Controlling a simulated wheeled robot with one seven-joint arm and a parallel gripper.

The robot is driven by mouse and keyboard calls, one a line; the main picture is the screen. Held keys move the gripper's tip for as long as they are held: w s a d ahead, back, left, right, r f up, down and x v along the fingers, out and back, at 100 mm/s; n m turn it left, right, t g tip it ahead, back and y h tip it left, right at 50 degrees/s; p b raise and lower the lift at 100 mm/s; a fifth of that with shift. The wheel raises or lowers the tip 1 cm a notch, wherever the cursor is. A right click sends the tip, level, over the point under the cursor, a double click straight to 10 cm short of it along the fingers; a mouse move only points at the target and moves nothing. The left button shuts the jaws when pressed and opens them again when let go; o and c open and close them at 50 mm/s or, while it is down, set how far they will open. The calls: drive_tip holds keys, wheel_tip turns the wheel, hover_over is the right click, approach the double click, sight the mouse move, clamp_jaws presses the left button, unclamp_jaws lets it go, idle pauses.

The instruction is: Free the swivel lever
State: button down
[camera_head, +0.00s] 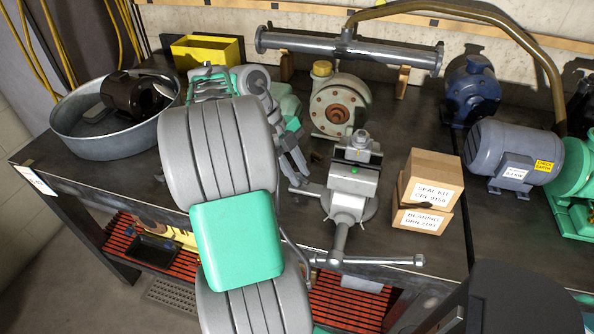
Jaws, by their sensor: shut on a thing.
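A grey bench vise (352,180) stands on the dark workbench, with its long handle bar (385,261) across the front. A short swivel lever (308,191) sticks out to the left from the vise's base. My gripper (301,174) reaches down beside the vise's left side, its grey fingers closed at the lever. The contact is small in the picture, and my arm hides part of the bench to the left of it.
Two labelled cartons (430,183) stand close to the right of the vise. A round metal pan (72,128) holding a black motor is at the left. A flanged pump (338,106) stands behind the vise, below a grey pipe (350,47). Blue and grey motors (510,150) stand at the right.

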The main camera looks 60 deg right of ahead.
drive_tip(key=n+b, duration=0.1)
drive_tip(key=n+h+b, duration=0.1)
drive_tip(key=shift+f+b, duration=0.3)
drive_tip(key=shift+b, duration=0.05)
drive_tip(key=n+h+b, duration=0.1)
drive_tip(key=n, duration=0.1)
drive_tip(key=shift+s+r+n+t+b, duration=0.1)
drive_tip(key=shift+r+n+t+b, duration=0.05)
drive_tip(key=shift+n+t+b, duration=0.2)
drive_tip(key=shift+r+n, duration=0.15)
drive_tip(key=shift+n, duration=0.2)
drive_tip(key=c, duration=1.2)
unclamp_jaws()
drive_tip(key=shift+c, duration=0.2)
